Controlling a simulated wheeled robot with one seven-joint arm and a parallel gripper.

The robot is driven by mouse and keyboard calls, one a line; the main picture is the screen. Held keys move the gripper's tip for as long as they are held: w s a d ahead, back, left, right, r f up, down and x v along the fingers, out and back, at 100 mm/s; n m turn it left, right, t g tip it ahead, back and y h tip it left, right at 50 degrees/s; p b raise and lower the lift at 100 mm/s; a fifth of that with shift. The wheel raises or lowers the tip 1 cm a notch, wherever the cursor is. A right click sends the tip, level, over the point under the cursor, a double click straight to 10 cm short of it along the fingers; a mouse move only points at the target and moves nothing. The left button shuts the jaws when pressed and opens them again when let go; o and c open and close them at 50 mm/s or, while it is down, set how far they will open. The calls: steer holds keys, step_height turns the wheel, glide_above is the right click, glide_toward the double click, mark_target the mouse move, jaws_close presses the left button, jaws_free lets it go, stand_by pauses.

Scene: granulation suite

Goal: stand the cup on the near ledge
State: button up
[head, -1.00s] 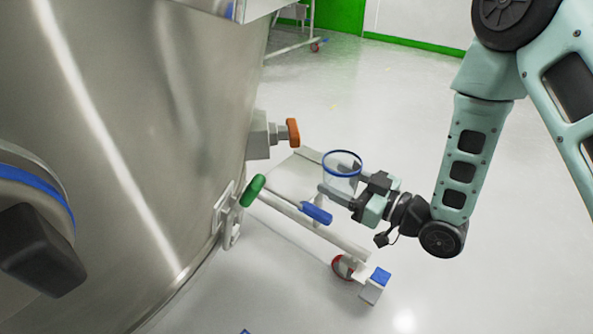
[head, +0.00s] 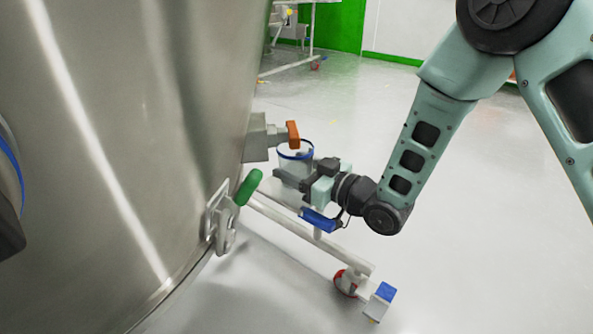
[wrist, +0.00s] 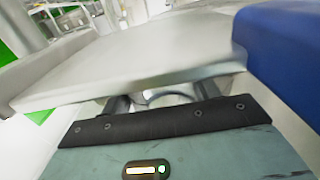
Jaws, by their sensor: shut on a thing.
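The cup (head: 293,163) is clear with a blue rim and looks upright in the head view. My gripper (head: 300,173) is shut on its side. The pale ledge (head: 275,190) lies by the vessel on the tubular frame, and my gripper and the cup partly cover it. I cannot tell whether the cup's base touches it. In the wrist view a pale flat slab, apparently the ledge (wrist: 130,60), fills the area ahead of my gripper (wrist: 162,98). Only a faint curved part of the cup (wrist: 168,99) shows between the fingers.
The large steel vessel (head: 120,150) stands at the left. An orange-handled valve (head: 293,132) is just behind the cup. A green handle (head: 248,187) is at the left, and a blue handle (head: 318,219) is below my gripper. Open floor (head: 480,220) lies to the right.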

steer(key=shift+f, duration=0.1)
steer(key=o, duration=0.5)
steer(key=shift+f, duration=0.1)
steer(key=o, duration=0.5)
steer(key=shift+c, duration=0.2)
